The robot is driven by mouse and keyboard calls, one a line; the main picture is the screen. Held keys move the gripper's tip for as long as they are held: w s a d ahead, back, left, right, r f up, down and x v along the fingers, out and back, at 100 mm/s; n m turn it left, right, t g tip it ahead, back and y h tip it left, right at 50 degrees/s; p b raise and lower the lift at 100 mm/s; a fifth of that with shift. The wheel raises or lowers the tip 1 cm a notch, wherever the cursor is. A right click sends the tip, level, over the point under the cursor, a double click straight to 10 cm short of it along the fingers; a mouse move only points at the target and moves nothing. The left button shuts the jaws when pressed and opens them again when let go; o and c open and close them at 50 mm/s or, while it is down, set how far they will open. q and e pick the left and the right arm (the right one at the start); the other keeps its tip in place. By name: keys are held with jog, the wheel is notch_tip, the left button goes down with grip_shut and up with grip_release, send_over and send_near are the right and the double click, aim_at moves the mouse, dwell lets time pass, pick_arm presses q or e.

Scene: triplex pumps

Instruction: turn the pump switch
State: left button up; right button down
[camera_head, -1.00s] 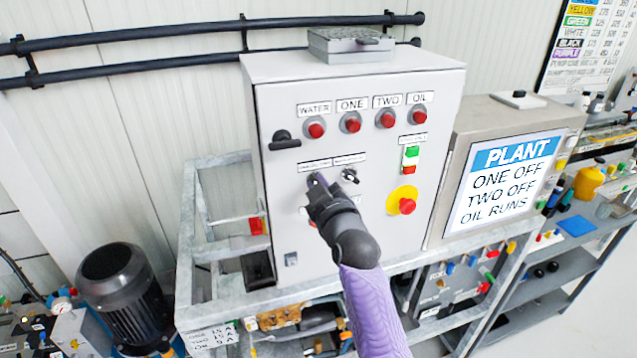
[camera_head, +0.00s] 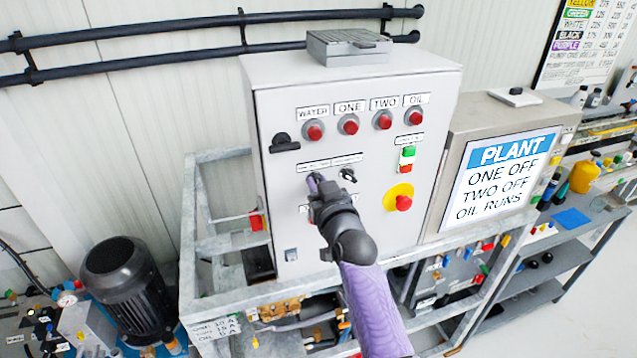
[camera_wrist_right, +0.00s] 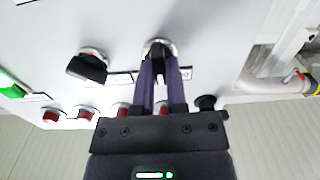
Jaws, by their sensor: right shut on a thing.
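My right gripper (camera_head: 315,181) is at the front of the grey control cabinet (camera_head: 275,205), below the row of red lamps. In the right wrist view its purple fingers (camera_wrist_right: 158,70) are shut on a black pump switch (camera_wrist_right: 158,47) with a silver collar. The head view mostly hides this switch behind the gripper. A second black switch (camera_head: 348,176) is just to its right; it also shows in the right wrist view (camera_wrist_right: 88,66), apart from the fingers. My left gripper is not in view.
A red stop button (camera_head: 403,202) on a yellow disc and a green-and-red button pair (camera_head: 407,158) are to the right. A black door handle (camera_head: 284,143) is to the left. The plant sign (camera_head: 507,173) reads ONE OFF, TWO OFF, OIL RUNS.

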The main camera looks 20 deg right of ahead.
dwell(0.5)
jog(key=c, duration=0.7)
grip_release()
jog(key=shift+o, duration=0.2)
jog(key=s, duration=1)
jog(key=shift+d, duration=0.2)
